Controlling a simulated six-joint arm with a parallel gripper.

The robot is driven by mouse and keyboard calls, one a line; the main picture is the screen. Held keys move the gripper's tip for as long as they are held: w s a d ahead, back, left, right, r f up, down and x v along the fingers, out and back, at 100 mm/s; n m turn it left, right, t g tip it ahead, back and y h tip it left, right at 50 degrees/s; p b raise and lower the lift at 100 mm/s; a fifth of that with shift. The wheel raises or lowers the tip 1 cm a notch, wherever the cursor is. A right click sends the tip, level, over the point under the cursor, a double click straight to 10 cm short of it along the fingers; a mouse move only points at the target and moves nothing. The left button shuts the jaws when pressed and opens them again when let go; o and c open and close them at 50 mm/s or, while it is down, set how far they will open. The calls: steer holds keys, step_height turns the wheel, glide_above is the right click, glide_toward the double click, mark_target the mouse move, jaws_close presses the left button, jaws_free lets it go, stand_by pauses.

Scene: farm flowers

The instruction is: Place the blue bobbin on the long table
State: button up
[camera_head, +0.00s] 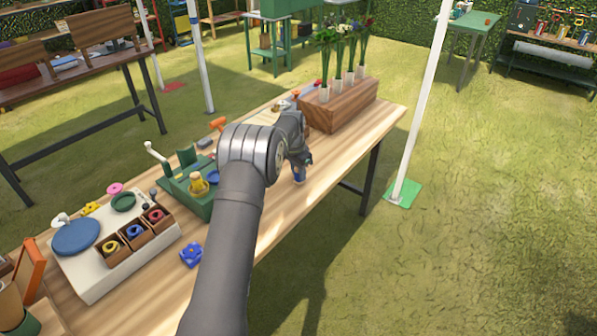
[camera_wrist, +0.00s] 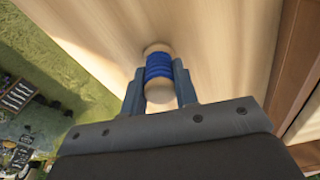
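The blue bobbin (camera_wrist: 159,68), blue thread on a pale wooden spool, sits between the two fingers of my gripper (camera_wrist: 160,84) in the wrist view. Both fingers appear to touch its sides. In the head view the bobbin (camera_head: 299,174) shows small below my gripper (camera_head: 302,160), over the front part of the long wooden table (camera_head: 277,208). It looks roughly upright there. I cannot tell whether its base touches the tabletop. My arm hides part of the table behind it.
A wooden planter (camera_head: 340,108) with flowers in white tubes stands at the table's far end. A green winder (camera_head: 195,183) and a pale tray (camera_head: 100,270) with coloured spools stand left of my arm. A blue flower-shaped piece (camera_head: 191,255) lies nearby. Bare wood surrounds the bobbin.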

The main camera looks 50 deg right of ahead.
steer(key=o, duration=0.4)
steer(key=shift+o, duration=0.2)
step_height(320, 180, up, 12)
steer(key=a, duration=0.1)
steer(key=shift+w+a, duration=0.2)
steer(key=f, duration=0.4)
steer(key=d+f, duration=0.1)
steer(key=f, duration=0.7)
steer(key=shift+s+d, duration=0.2)
steer(key=shift+s, duration=0.05)
step_height(320, 180, up, 2)
steer(key=shift+r, duration=0.75)
